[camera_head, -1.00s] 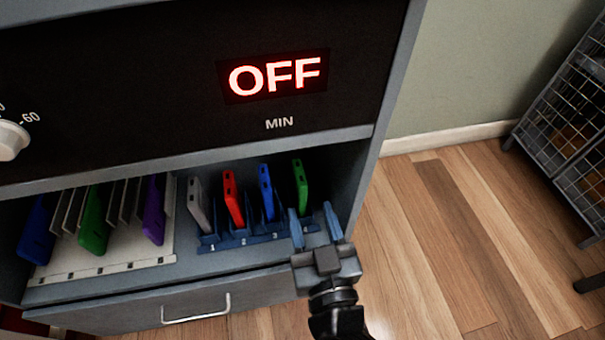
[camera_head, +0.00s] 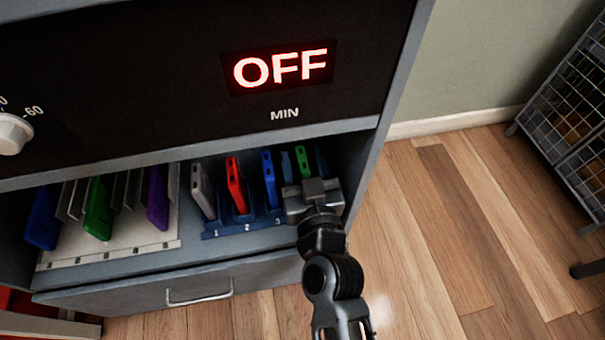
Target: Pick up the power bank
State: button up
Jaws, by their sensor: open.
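A blue rack (camera_head: 245,229) with numbered slots stands on the shelf. It holds upright slim devices: a grey one (camera_head: 202,192), a red one (camera_head: 236,185), a blue one (camera_head: 269,180) and a green one (camera_head: 302,161). I cannot tell by looks which is the power bank. My gripper (camera_head: 304,162) is open at the rack's right end. Its fingers reach into the shelf on either side of the green device, whose lower part is hidden behind my gripper. I cannot tell whether the fingers touch it.
A pale slotted tray (camera_head: 110,250) at left holds several upright coloured and grey devices. The dark panel (camera_head: 150,90) overhangs the shelf. The cabinet's side wall (camera_head: 362,150) is close on the right. A drawer handle (camera_head: 199,298) sits below. Open floor lies right.

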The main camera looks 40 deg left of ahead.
jog(key=shift+c, duration=0.2)
grip_shut()
jog(key=shift+r, duration=0.1)
